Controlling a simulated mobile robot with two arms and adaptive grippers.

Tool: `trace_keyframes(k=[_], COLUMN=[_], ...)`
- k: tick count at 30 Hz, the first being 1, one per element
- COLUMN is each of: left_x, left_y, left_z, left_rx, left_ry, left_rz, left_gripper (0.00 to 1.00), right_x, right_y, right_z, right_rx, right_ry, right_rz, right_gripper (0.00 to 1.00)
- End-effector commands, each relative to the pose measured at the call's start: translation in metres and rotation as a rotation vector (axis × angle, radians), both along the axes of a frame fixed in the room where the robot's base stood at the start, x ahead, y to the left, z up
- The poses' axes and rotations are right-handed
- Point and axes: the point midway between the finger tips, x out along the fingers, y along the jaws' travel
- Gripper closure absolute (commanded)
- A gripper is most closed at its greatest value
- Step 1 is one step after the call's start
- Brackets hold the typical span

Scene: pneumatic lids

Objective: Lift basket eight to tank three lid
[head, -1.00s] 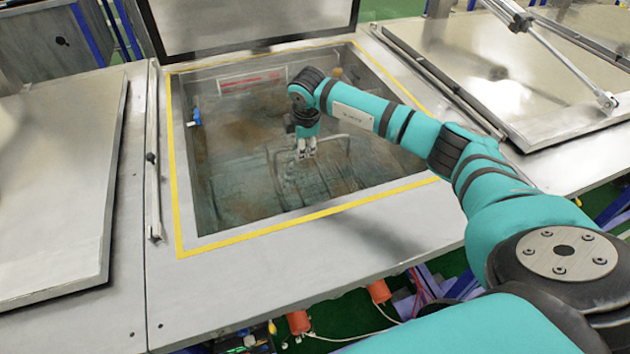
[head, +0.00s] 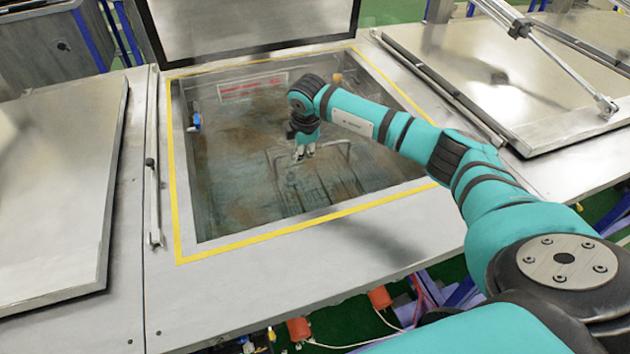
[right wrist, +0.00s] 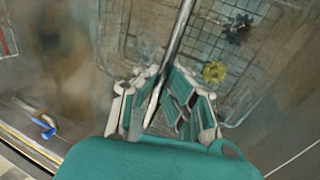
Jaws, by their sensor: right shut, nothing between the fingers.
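A wire basket (head: 318,190) sits inside the open tank (head: 215,215), dim through the murky liquid. Its metal handle (head: 347,152) stands up as a bent rod. My right gripper (head: 304,153) points down over the tank at the handle's upper bar. In the right wrist view, the handle rod (right wrist: 181,32) runs up to the fingers (right wrist: 165,105) and seems to pass by them. The fingers are shut with nothing gripped. A yellow gear (right wrist: 215,72) and a dark gear (right wrist: 236,28) lie in the basket. My left gripper is out of view. I cannot read any tank or basket number.
The tank's lid (head: 245,22) stands raised at the back. Closed lids lie at left (head: 60,180) and right (head: 510,85). A yellow line (head: 300,230) edges the opening. A blue fitting (head: 195,122) is on the left inner wall. A lid strut (head: 560,60) slants at upper right.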

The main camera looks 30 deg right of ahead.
Motion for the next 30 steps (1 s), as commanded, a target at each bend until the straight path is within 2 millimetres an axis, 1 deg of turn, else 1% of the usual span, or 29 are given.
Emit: trace_keyframes(k=[2, 8, 24, 30], left_x=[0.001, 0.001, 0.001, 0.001], left_y=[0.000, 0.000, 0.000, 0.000], left_z=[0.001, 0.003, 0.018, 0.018], left_rx=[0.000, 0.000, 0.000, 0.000], left_ry=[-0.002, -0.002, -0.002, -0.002], left_rz=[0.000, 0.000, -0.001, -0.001], left_gripper=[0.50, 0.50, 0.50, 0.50], right_x=[0.002, 0.002, 0.002, 0.002], right_y=[-0.001, 0.000, 0.000, 0.000], right_z=[0.005, 0.007, 0.033, 0.034], right_rx=[0.000, 0.000, 0.001, 0.000], right_ry=[-0.008, -0.008, -0.010, -0.008], right_rz=[0.000, 0.000, 0.000, 0.000], right_gripper=[1.00, 1.00, 1.00, 1.00])
